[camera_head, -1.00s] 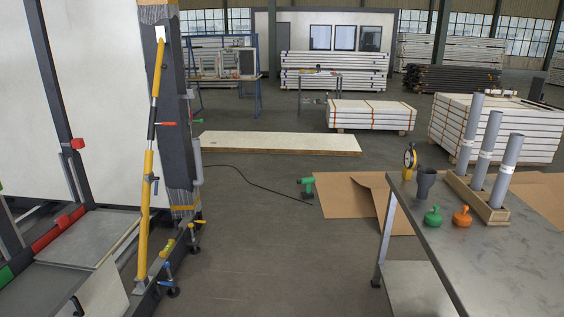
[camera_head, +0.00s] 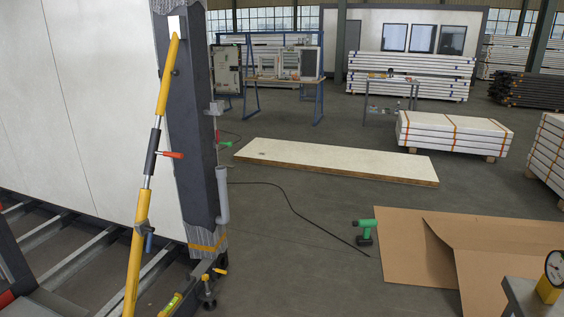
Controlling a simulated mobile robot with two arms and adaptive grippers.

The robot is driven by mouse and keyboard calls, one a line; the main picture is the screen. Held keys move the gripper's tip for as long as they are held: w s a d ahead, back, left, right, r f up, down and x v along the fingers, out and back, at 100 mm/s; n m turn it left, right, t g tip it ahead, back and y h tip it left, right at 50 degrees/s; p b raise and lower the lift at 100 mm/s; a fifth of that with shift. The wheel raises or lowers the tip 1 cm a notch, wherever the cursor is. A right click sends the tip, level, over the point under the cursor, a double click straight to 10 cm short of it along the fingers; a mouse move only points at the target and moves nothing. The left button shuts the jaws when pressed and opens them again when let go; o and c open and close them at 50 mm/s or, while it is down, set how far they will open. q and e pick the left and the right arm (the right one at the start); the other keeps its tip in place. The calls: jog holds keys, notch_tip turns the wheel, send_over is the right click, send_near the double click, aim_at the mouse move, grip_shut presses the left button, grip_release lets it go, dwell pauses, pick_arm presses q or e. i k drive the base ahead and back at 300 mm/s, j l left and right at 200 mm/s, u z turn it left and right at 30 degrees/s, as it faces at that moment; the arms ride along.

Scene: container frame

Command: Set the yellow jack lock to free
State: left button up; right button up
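The yellow jack (camera_head: 140,222) is a long slanted prop at the left. Its top meets a white pad (camera_head: 177,24) on the dark post (camera_head: 195,120); its foot is cut off by the bottom edge. A dark sleeve (camera_head: 153,151) with a red lever (camera_head: 172,155) sits midway, the lever pointing right. Lower down, a small blue lever (camera_head: 149,242) hangs steeply beside the yellow tube. I cannot tell from its look which lever is the lock or what its setting is. Neither gripper is in view.
A green level (camera_head: 171,305) and a clamp (camera_head: 208,290) are near the post's foot. A green drill (camera_head: 364,232) with its cable and cardboard (camera_head: 470,255) lie on the floor at right. The workbench corner (camera_head: 520,297) with a gauge (camera_head: 552,275) is at lower right.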

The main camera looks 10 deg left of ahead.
aim_at(222, 271)
jog(key=i+l+u, duration=0.25)
jog(key=i+u, duration=0.15)
jog(key=i+l+u, duration=1)
jog(key=l+u, duration=0.2)
jog(key=l, duration=0.15)
